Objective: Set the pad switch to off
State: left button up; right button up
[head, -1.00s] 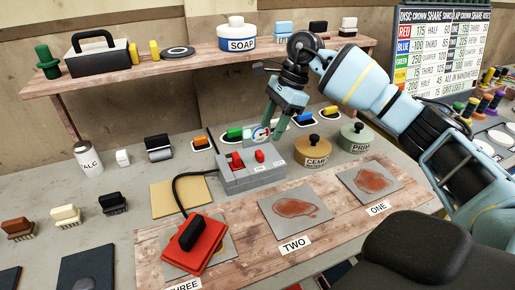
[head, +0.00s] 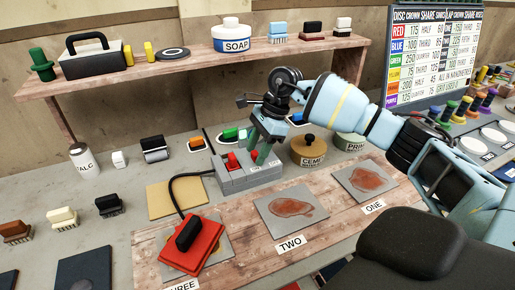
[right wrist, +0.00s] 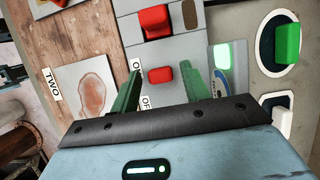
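The grey switch box (head: 240,182) stands on the bench behind the wooden board and carries red switches. In the right wrist view a small red switch (right wrist: 160,75) sits on a grey panel with "ON" and partly hidden "OFF" lettering beside it. A larger red switch (right wrist: 155,21) lies above it in that view. Which one is the pad switch is not readable. My right gripper (head: 264,152) is over the box's right end. Its green fingers (right wrist: 162,68) are apart and empty, one on each side of the small red switch; contact is not visible. My left gripper is not in view.
A black cable (head: 178,184) runs from the box to the red pad (head: 203,245) at plate three. The cement pot (head: 309,151) stands right of the gripper. Colored rocker pieces (head: 229,134) sit behind the box. A shelf (head: 200,64) spans the back.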

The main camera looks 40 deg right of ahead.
grip_shut()
jog(key=shift+s+d, duration=0.2)
jog(key=shift+d, duration=0.7)
jog(key=shift+s+d, duration=0.15)
jog(key=shift+d, duration=0.7)
jog(key=shift+o, duration=0.7)
grip_release()
jog(key=v, duration=0.7)
jog(key=shift+r+b, duration=0.3)
jog(key=shift+r, duration=0.05)
jog(key=shift+s+d, duration=0.1)
jog(key=shift+d, duration=0.05)
